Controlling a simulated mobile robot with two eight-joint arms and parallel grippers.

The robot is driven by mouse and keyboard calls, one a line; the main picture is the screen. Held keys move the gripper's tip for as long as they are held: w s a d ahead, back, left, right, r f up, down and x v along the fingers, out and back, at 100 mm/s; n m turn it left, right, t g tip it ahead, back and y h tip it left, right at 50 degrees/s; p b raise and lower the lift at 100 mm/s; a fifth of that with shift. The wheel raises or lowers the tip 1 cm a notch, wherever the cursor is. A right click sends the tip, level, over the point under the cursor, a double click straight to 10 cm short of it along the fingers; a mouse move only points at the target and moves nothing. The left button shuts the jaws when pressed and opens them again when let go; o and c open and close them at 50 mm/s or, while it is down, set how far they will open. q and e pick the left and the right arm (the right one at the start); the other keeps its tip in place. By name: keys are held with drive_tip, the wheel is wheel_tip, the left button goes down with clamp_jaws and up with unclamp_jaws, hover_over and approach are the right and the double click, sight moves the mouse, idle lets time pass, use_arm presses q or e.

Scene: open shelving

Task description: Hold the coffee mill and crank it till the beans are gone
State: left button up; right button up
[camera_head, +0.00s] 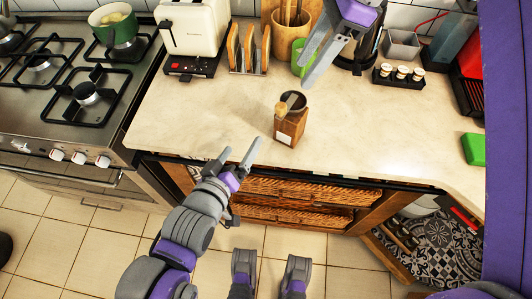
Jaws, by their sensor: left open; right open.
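The coffee mill (290,122) stands upright on the countertop. It has a square wooden body with a pale label, a dark round top and a crank with a wooden knob (281,109) on its left. Whether beans are inside is too small to tell. My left gripper (238,158) is open and empty, in front of the counter edge, to the left of and nearer than the mill. My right gripper (318,62) is open and empty above the back of the counter, up and to the right of the mill. Neither gripper touches the mill.
The countertop (200,125) is clear around the mill. Behind stand a cream toaster (194,27), a rack with wooden slats (248,52) and a utensil pot (291,40). Small cups (402,72) and a green block (474,148) are at right. The stove (60,90) is left, wicker baskets (300,190) below.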

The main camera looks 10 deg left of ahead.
sight(284, 129)
use_arm(q)
drive_tip(key=s+d+r+m+t+h, duration=0.1)
drive_tip(key=d+m+t+h, duration=0.25)
drive_tip(key=d+m, duration=0.45)
drive_tip(key=shift+m+g+h, duration=0.35)
drive_tip(key=shift+m+h, duration=0.1)
drive_tip(key=shift+m, duration=0.45)
drive_tip(key=shift+w+a+x, duration=0.1)
drive_tip(key=shift+a+x, duration=0.15)
drive_tip(key=shift+x, duration=1.4)
drive_tip(key=shift+w+a+x, duration=0.1)
drive_tip(key=shift+a+x, duration=0.15)
drive_tip(key=shift+x, duration=1.4)
drive_tip(key=shift+w+a+x, duration=0.1)
drive_tip(key=shift+a+x, duration=0.1)
drive_tip(key=shift+x, duration=1.45)
drive_tip(key=shift+r, duration=0.1)
clamp_jaws()
